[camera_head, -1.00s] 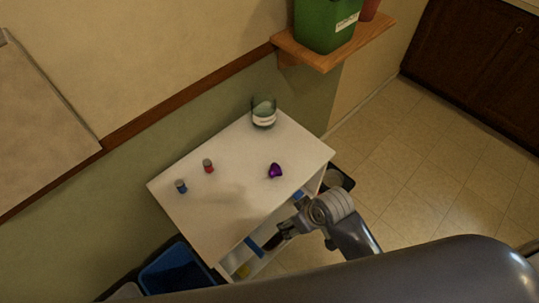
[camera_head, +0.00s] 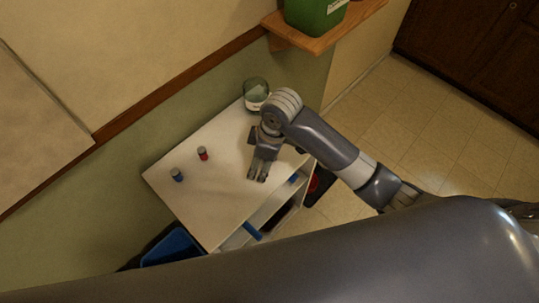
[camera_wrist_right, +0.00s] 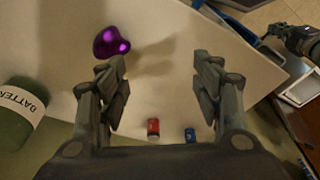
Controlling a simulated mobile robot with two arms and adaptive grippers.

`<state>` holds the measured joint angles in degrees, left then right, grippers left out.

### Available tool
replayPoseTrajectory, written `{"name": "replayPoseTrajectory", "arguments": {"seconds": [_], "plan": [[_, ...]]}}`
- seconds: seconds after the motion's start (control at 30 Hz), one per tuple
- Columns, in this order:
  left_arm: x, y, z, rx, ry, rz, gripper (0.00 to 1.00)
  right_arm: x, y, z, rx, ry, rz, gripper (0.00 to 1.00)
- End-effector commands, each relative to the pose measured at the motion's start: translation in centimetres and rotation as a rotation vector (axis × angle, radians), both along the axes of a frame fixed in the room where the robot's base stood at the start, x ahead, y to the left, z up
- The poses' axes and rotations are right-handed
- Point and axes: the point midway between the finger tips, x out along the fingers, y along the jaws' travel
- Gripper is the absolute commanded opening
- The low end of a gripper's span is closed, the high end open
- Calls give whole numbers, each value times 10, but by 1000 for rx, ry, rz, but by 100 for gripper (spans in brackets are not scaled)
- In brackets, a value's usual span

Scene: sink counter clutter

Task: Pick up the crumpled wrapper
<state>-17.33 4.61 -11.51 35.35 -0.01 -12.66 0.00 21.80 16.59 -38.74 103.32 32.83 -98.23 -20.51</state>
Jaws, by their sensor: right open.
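The crumpled wrapper (camera_wrist_right: 112,43) is a shiny purple lump on the white cabinet top (camera_head: 215,205). In the right wrist view it lies at the upper left, just beyond the left finger and off the line between the fingers. In the head view it is hidden behind my right gripper and arm. My right gripper (camera_wrist_right: 160,75) is open and empty above the cabinet top; in the head view (camera_head: 258,178) its fingers point down toward the cabinet's front edge. Part of what looks like my left gripper (camera_wrist_right: 298,40) shows at the upper right of the wrist view; its opening is unclear.
A labelled glass jar (camera_head: 256,92) stands at the back corner. A red battery (camera_head: 203,153) and a blue battery (camera_head: 177,174) stand on the left part of the top. A blue bin (camera_head: 175,248) is below the left end. A green container (camera_head: 315,14) sits on a wall shelf.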

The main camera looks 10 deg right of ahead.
Motion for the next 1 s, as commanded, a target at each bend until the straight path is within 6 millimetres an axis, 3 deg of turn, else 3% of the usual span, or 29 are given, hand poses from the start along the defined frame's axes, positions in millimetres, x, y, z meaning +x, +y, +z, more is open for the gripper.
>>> {"name": "replayPoseTrajectory", "arguments": {"seconds": [0.2, 0.47, 0.57, 0.8, 1.0], "plan": [[4, -1, 5, -2, -8, 0, 0, 33, -18, 34, -122, 20, 169, 60], [6, -1, 7, -2, -10, 0, 0, 49, -35, 55, -198, 47, 253, 60], [6, -1, 8, -2, -10, 1, 0, 49, -36, 50, -204, 54, 260, 60], [6, -1, 14, -2, -10, 1, 0, 49, -36, 13, -204, 53, 259, 60], [6, -1, 17, -2, -9, 1, 0, 49, -36, -2, -202, 52, 258, 60]]}}
